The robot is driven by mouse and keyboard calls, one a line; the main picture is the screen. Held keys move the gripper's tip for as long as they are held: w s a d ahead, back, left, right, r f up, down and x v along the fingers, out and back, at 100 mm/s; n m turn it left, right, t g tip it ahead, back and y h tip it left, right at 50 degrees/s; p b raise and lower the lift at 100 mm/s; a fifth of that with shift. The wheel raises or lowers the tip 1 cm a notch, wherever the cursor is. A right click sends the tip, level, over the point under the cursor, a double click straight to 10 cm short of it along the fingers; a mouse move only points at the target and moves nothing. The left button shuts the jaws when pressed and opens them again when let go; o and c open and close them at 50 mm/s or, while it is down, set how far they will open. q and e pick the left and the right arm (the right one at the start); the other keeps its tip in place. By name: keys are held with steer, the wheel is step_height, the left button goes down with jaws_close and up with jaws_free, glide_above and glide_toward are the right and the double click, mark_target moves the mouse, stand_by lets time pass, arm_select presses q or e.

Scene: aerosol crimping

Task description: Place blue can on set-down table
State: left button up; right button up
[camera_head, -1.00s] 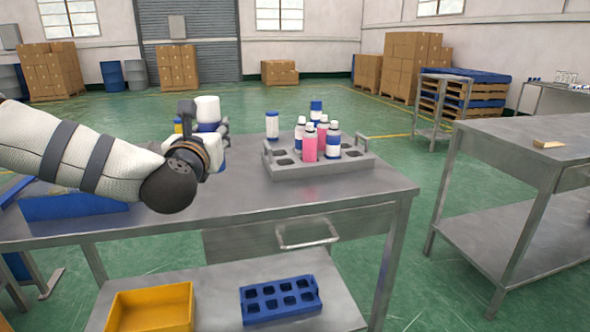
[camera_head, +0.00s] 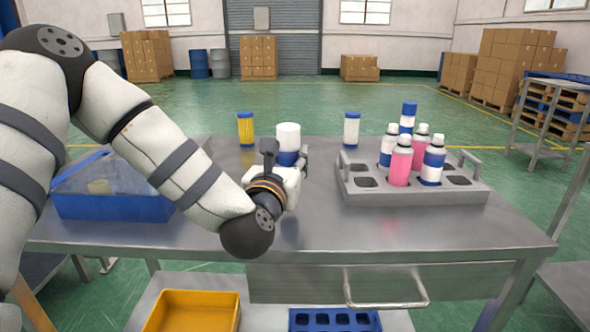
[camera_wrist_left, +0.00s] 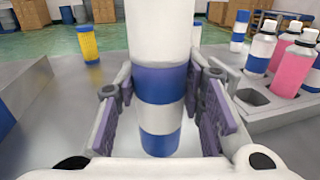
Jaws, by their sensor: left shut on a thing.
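The blue can, white with blue bands (camera_head: 288,138), is upright in my left gripper (camera_head: 287,158), over the left-middle part of the steel table (camera_head: 330,228). In the left wrist view the same can (camera_wrist_left: 160,85) stands between the two purple-padded fingers of the gripper (camera_wrist_left: 160,112), which is shut on it. The fingers hide part of its sides. I cannot tell whether its base touches the table. My right gripper is not in view.
A yellow can (camera_head: 245,129) and a white can with blue ends (camera_head: 351,130) stand behind, left and right. A grey rack (camera_head: 400,197) with several cans is at right. A blue bin (camera_head: 115,207) is at left. Bare tabletop lies in front.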

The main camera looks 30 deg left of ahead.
arm_select(q)
steer(key=f, duration=0.2)
steer(key=f+b, duration=0.1)
steer(key=shift+w+f, duration=0.3)
steer(key=shift+f, duration=0.1)
steer(key=shift+a+f, duration=0.1)
steer(key=shift+f, duration=0.05)
jaws_close()
steer(key=shift+s+r, duration=0.35)
steer(key=shift+r, duration=0.1)
steer(key=shift+w+f, duration=0.1)
steer(key=shift+f, duration=0.05)
steer(key=o, duration=1.2)
jaws_free()
steer(key=shift+o, duration=0.2)
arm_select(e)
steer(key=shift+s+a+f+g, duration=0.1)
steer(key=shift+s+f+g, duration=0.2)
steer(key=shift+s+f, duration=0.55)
